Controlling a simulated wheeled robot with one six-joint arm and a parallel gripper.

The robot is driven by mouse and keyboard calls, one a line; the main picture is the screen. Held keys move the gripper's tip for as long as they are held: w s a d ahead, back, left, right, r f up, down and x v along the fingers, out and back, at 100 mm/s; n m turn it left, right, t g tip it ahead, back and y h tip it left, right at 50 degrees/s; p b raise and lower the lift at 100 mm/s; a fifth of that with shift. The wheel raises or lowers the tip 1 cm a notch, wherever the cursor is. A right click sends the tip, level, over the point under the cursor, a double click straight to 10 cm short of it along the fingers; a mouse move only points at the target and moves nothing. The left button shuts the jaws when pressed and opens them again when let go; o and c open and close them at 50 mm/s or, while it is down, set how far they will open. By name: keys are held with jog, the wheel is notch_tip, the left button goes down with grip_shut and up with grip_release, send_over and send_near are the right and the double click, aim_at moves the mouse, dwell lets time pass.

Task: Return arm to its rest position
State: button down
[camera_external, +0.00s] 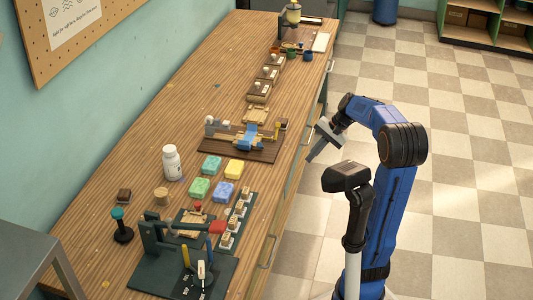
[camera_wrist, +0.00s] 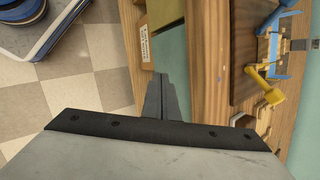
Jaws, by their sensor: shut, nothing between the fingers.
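My gripper (camera_external: 311,157) is at the end of my blue and black arm in the external view. It hangs just off the right edge of the long wooden workbench (camera_external: 100,180), over the floor side. In the wrist view the gripper (camera_wrist: 161,85) shows as dark fingers closed together, with nothing between them. The arm is bent, with its elbow raised and its forearm reaching left toward the bench. The gripper is apart from the things on the bench.
A wooden board with a blue fixture (camera_external: 250,140) lies on the bench near the gripper. Several coloured soap bars (camera_external: 234,169), a white bottle (camera_external: 172,162) and a dark green press (camera_external: 165,245) stand nearer the camera. The checkered floor (camera_external: 460,200) to the right is clear.

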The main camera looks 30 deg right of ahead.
jog(key=s+a+f+n+t+h, duration=0.1)
jog(key=s+n+h, duration=0.2)
jog(key=s, duration=0.7)
jog(key=s+a+f+n+t+h, duration=0.1)
jog(key=s+a+n+h, duration=0.1)
jog(key=s+n, duration=0.6)
jog(key=s+h, duration=0.1)
jog(key=s, duration=0.1)
jog(key=shift+s+a+f, duration=0.2)
jog(key=shift+s+f, duration=0.1)
jog(key=shift+f, duration=0.1)
